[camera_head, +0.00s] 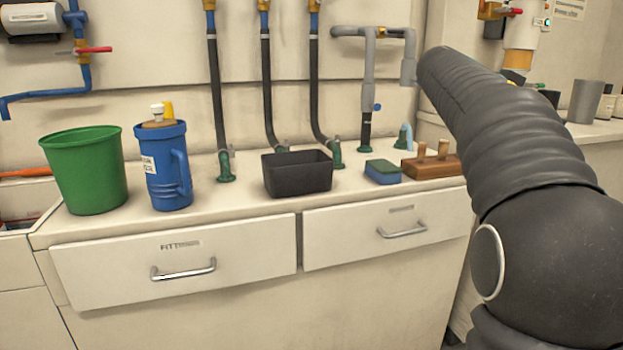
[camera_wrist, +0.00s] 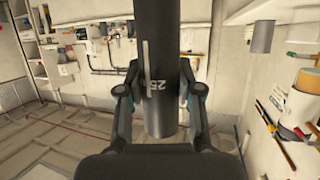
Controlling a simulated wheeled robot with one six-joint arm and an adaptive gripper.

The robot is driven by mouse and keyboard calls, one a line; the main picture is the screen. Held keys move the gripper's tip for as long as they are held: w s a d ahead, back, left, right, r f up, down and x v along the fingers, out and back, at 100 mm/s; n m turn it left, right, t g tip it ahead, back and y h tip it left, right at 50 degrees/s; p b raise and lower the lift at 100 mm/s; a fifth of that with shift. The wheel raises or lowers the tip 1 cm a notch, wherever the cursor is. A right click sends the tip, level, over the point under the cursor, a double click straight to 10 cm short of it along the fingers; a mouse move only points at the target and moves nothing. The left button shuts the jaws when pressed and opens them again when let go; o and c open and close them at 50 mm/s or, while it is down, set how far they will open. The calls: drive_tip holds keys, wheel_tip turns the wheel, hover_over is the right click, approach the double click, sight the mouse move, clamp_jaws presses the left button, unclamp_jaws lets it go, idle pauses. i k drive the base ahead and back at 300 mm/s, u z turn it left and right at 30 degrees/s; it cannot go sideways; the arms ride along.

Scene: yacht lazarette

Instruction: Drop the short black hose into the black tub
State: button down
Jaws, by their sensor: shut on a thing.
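The black tub (camera_head: 297,175) is a small open rectangular box on the white counter, at the middle of the head view, in front of the dark upright hoses. In the wrist view my gripper (camera_wrist: 160,84) is shut on the short black hose (camera_wrist: 155,40), with a finger on each side. The hose is a dark tube with a pale stripe and the marking "25". Its upper end runs out of the top of the wrist view. My arm fills the right of the head view, and neither the gripper nor the held hose can be made out there.
Left of the tub stand a blue jug (camera_head: 166,165) and a green bucket (camera_head: 87,170). To its right lie a blue-green sponge (camera_head: 382,172) and a brown wooden block with pegs (camera_head: 430,165). The counter's front strip is clear above two drawers (camera_head: 180,260).

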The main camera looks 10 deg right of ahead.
sight(305, 186)
drive_tip(key=z, duration=1.6)
drive_tip(key=i, duration=0.9)
drive_tip(key=u, duration=3.65)
